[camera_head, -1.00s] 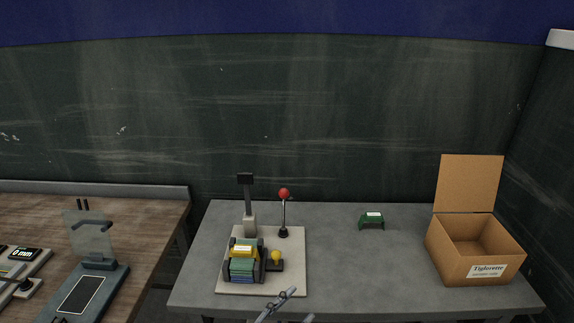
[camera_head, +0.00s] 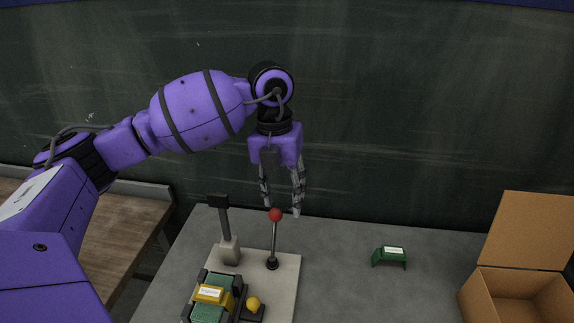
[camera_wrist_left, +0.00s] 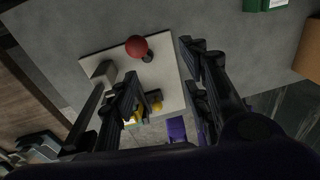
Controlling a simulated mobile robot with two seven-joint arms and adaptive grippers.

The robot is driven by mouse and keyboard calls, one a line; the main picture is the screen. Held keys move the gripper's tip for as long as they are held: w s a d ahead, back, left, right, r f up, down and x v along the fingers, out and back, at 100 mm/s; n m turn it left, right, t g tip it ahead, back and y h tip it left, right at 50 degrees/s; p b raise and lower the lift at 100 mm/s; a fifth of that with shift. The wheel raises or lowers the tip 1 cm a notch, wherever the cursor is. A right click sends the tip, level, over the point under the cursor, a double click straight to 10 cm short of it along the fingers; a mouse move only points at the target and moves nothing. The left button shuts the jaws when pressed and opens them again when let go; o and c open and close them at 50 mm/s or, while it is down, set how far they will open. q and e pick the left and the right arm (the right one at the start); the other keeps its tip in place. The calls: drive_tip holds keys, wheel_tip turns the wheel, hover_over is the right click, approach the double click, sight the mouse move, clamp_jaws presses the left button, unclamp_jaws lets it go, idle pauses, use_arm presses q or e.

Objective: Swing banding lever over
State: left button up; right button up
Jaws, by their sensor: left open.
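The banding lever (camera_head: 273,243) is a thin upright rod with a red ball knob (camera_head: 275,215) on top, standing on a pale base plate (camera_head: 285,287). My left gripper (camera_head: 282,209) points down with its fingers open, right above and around the level of the red knob. In the left wrist view the red knob (camera_wrist_left: 136,46) shows beyond the fingers (camera_wrist_left: 160,65), apart from them. Stacked green pieces with a yellow labelled band (camera_head: 209,293) sit in a dark holder at the front left of the plate. My right gripper is out of view.
A dark-topped post (camera_head: 226,230) stands left of the lever, and a yellow knob (camera_head: 253,303) is in front of it. A green labelled piece (camera_head: 390,257) lies on the grey table (camera_head: 345,270). An open cardboard box (camera_head: 520,286) stands at right.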

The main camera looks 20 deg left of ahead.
sight(276, 210)
use_arm(q)
drive_tip(key=a+r, duration=0.1)
drive_tip(key=w+a+r+y, duration=0.1)
drive_tip(key=shift+w+a, duration=0.25)
drive_tip(key=shift+a, duration=0.05)
drive_tip(key=shift+a+f+n, duration=0.1)
drive_tip(key=shift+n, duration=0.2)
drive_tip(key=shift+f, duration=0.3)
wheel_tip(276, 210, down, 3)
drive_tip(key=shift+s+f+b, duration=0.1)
drive_tip(key=shift+b, duration=0.75)
wheel_tip(276, 210, down, 5)
drive_tip(key=shift+b, duration=1.25)
drive_tip(key=c, duration=1)
drive_tip(key=shift+c, duration=0.2)
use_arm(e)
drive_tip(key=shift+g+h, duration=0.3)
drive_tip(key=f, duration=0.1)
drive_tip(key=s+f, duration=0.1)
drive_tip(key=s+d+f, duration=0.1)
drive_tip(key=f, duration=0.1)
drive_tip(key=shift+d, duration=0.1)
use_arm(q)
drive_tip(key=shift+r, duration=0.2)
